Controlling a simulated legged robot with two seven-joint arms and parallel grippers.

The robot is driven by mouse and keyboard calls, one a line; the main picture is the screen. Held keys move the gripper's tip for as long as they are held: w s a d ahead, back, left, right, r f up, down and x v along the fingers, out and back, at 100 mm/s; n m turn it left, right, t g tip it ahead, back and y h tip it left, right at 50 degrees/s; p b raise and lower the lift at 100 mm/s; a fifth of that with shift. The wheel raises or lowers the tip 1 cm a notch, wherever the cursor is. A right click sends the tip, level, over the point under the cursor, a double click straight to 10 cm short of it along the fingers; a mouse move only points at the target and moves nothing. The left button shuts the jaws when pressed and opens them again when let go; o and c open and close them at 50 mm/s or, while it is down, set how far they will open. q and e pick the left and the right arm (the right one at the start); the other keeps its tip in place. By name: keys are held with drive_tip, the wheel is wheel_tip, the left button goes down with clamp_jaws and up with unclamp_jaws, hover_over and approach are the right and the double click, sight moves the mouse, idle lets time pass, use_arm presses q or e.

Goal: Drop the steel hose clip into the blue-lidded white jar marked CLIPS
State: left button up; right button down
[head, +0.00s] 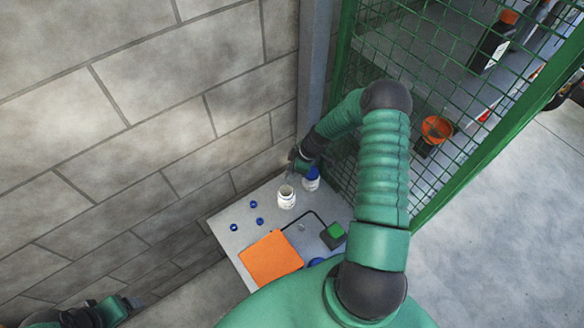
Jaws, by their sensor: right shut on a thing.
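My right gripper (290,174) points down just above the open mouth of a white jar (286,200) on the small grey table. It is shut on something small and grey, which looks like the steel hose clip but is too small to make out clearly. A second white jar with a blue lid (311,180) stands just right of it, partly under my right wrist. The jars' markings cannot be read. My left gripper (128,304) is at the lower left, far from the table; its fingers are too dark and small to judge.
The grey table (225,219) holds several small blue caps (260,221), an orange pad (271,257), a green-topped dark block (333,233) and a thin black loop. A block wall (150,130) stands at the left. Green mesh fencing (440,100) stands behind my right arm.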

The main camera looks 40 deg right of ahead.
drive_tip(key=f, duration=0.1)
drive_tip(key=f+b, duration=0.1)
drive_tip(key=f, duration=0.1)
drive_tip(key=f+b, duration=0.1)
drive_tip(key=f, duration=0.1)
drive_tip(key=shift+d, duration=0.25)
drive_tip(key=shift+d+f, duration=0.1)
drive_tip(key=shift+f, duration=0.1)
drive_tip(key=shift+d, duration=0.1)
drive_tip(key=c, duration=1.5)
unclamp_jaws()
drive_tip(key=o, duration=0.5)
drive_tip(key=shift+a+r, duration=0.1)
drive_tip(key=shift+a, duration=0.15)
